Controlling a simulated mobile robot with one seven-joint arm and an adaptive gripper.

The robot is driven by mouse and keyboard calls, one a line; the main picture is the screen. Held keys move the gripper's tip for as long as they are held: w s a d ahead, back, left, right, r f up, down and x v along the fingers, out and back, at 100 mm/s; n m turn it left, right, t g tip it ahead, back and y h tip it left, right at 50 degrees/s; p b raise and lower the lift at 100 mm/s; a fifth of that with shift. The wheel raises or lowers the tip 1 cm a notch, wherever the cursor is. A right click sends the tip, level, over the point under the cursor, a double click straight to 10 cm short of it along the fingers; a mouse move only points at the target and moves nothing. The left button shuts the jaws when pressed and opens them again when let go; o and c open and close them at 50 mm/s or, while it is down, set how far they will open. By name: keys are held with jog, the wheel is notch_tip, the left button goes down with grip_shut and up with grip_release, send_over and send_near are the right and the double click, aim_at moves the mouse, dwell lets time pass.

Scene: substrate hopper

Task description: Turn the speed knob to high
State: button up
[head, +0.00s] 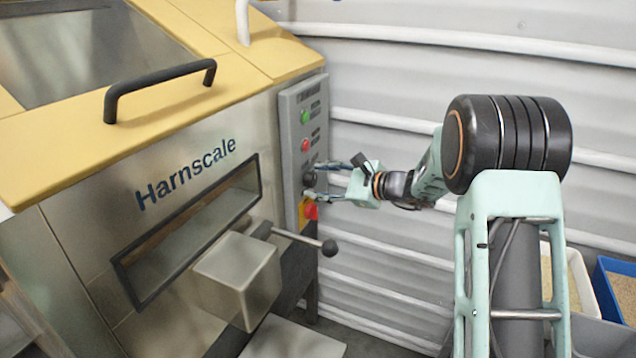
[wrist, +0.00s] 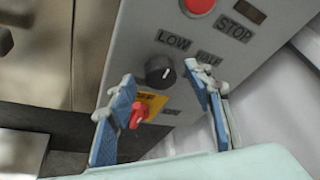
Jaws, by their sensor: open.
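The black round speed knob (wrist: 158,70) is on the grey control panel (wrist: 130,50); a small white mark shows on its right side. The word LOW is readable above it; another label is partly behind the right finger. In the head view the knob (head: 308,179) is low on the panel. My gripper (wrist: 162,78) is open, its two blue fingers on either side of the knob in the wrist view. In the head view my gripper (head: 317,181) reaches the panel from the right, fingertips close to the knob. I cannot tell whether they touch it.
A red switch on a yellow plate (wrist: 150,104) is just below the knob, near the left finger. A red STOP button (wrist: 199,5) and a green button (head: 305,117) are higher up. A lever with a black ball (head: 329,248) sticks out below. The corrugated wall (head: 400,60) is behind.

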jog(key=shift+w+a+f, duration=0.1)
jog(key=shift+w+a, duration=0.15)
jog(key=shift+a, duration=0.05)
jog(key=shift+c, duration=0.3)
jog(key=c, duration=1.1)
